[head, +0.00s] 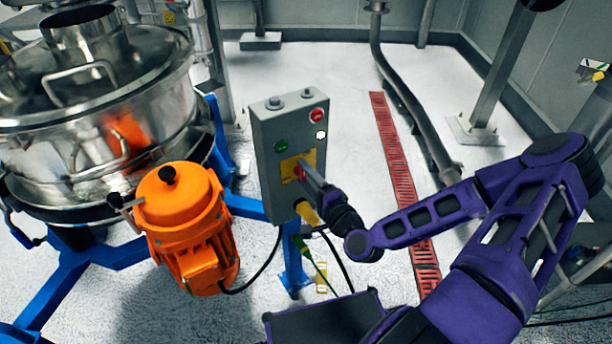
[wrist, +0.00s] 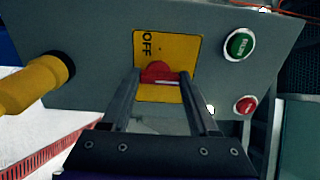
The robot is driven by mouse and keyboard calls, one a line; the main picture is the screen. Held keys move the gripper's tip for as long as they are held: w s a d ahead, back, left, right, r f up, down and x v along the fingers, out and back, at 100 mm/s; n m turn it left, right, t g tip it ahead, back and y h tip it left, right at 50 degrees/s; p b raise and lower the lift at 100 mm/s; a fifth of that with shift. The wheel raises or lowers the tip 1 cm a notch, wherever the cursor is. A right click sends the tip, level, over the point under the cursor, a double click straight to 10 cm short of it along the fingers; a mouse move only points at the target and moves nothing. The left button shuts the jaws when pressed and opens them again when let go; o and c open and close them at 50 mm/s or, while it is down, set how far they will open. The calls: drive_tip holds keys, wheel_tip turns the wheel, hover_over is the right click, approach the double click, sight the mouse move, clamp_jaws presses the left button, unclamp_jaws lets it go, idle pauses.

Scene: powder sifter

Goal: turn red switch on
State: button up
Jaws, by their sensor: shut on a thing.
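The red switch (wrist: 158,73) sits on a yellow plate (wrist: 177,45) marked OFF, on the front of a grey control box (head: 266,158). In the wrist view my gripper (wrist: 160,84) has one finger on each side of the red knob, shut on it. In the head view my gripper (head: 303,172) reaches the yellow plate from the right and covers part of the switch (head: 299,172). Whatever lettering is on the rest of the plate is hidden or too small to read.
The box also carries a green button (wrist: 239,44), a red button (wrist: 245,105) and a yellow connector (wrist: 35,83). An orange motor (head: 184,225) and a steel sifter (head: 95,100) stand to the left. Cables hang below the box.

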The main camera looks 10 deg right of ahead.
idle(0.3)
drive_tip(key=o, duration=1.4)
